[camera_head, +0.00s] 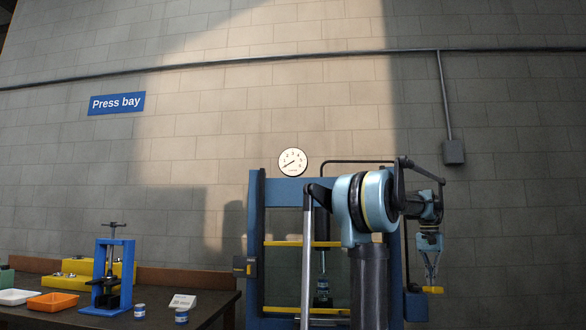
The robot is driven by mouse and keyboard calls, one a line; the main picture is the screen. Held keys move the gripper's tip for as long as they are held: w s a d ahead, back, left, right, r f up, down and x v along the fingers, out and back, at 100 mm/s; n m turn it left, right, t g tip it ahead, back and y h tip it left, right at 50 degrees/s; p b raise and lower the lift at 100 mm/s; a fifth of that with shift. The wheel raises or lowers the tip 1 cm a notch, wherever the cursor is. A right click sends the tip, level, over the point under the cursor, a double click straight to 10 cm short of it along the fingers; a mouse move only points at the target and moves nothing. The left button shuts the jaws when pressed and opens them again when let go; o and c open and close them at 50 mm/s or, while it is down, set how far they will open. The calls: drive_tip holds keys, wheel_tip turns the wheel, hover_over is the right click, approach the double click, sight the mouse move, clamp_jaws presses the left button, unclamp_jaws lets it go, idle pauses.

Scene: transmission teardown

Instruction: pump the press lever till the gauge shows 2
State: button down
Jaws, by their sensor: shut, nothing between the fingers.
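The blue press frame (257,225) stands at center right, with yellow crossbars and a ram between its posts. A yellow piece (435,290), apparently the press lever's end, sticks out right of the frame near a dark box. My gripper (431,280) points down just above the yellow piece, shut and empty. I cannot tell if they touch. My arm hides part of the press and the rest of the lever.
A "Press bay" sign (116,103) hangs on the wall.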

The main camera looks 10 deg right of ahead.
drive_tip(key=shift+f, duration=4.1)
drive_tip(key=shift+r, duration=5.35)
drive_tip(key=shift+f, duration=0.1)
